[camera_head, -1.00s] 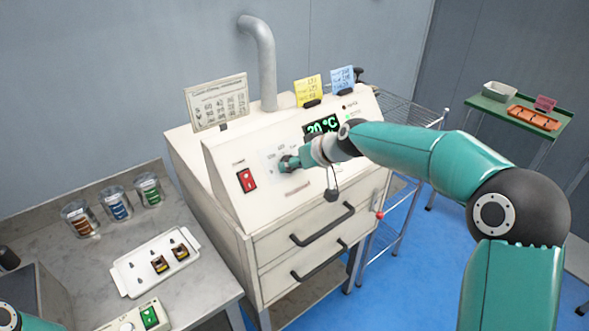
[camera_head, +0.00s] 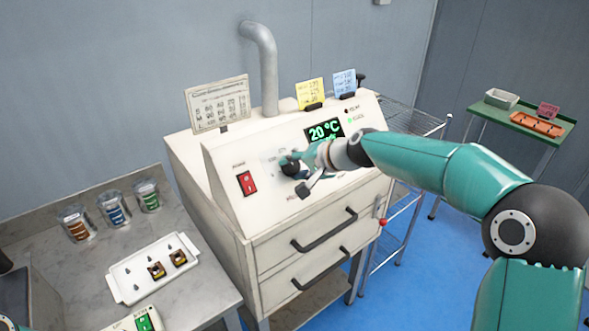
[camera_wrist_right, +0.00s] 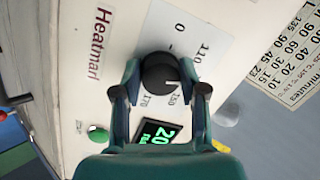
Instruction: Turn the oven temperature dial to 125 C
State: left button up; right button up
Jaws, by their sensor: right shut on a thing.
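The black oven temperature dial (camera_head: 291,168) is on the sloped white front panel of the oven (camera_head: 222,170). My right gripper (camera_head: 292,160) reaches it from the right and is shut on it. In the right wrist view the two fingers of the gripper (camera_wrist_right: 158,86) stand on either side of the dial (camera_wrist_right: 156,70). The green display (camera_head: 324,130) reads 20 °C. My left gripper is out of view.
A red power switch (camera_head: 246,183) is left of the dial. Two drawers with black handles (camera_head: 325,230) are below. A printed card (camera_head: 218,105) and yellow and blue notes (camera_head: 310,93) stand on top. A white tray (camera_head: 125,285) and jars (camera_head: 113,207) are on the left bench.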

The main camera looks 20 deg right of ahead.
jog(key=shift+d+m+t, duration=0.1)
jog(key=shift+m+t, duration=0.2)
jog(key=shift+m, duration=1)
jog(key=o, duration=1.1)
jog(key=shift+o, duration=0.2)
jog(key=v, duration=1.2)
